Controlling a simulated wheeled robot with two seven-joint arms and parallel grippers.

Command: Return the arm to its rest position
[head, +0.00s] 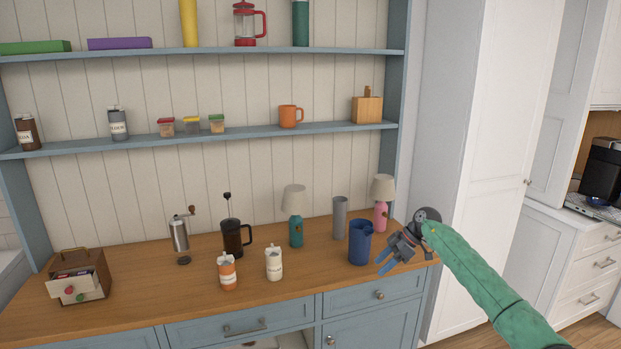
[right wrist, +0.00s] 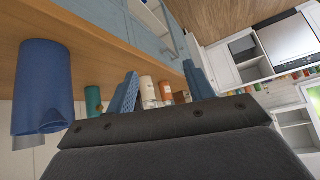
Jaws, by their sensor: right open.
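My right gripper (head: 391,260) is in the head view at the right end of the wooden counter, beside a dark blue cup (head: 360,242). Its green arm comes in from the lower right. Its two blue fingers are apart with nothing visible held between them. In the right wrist view the fingers (right wrist: 160,90) are spread, and the blue cup (right wrist: 43,85) shows to the left of them, apart from them. My left gripper is in neither view.
On the counter (head: 200,300) stand a French press (head: 232,240), a grinder (head: 180,236), two small labelled jars, a grey cylinder (head: 340,217), a teal lamp (head: 296,232) and a pink lamp (head: 381,216). A wooden box (head: 80,262) is far left. A tall white cupboard (head: 490,150) stands right.

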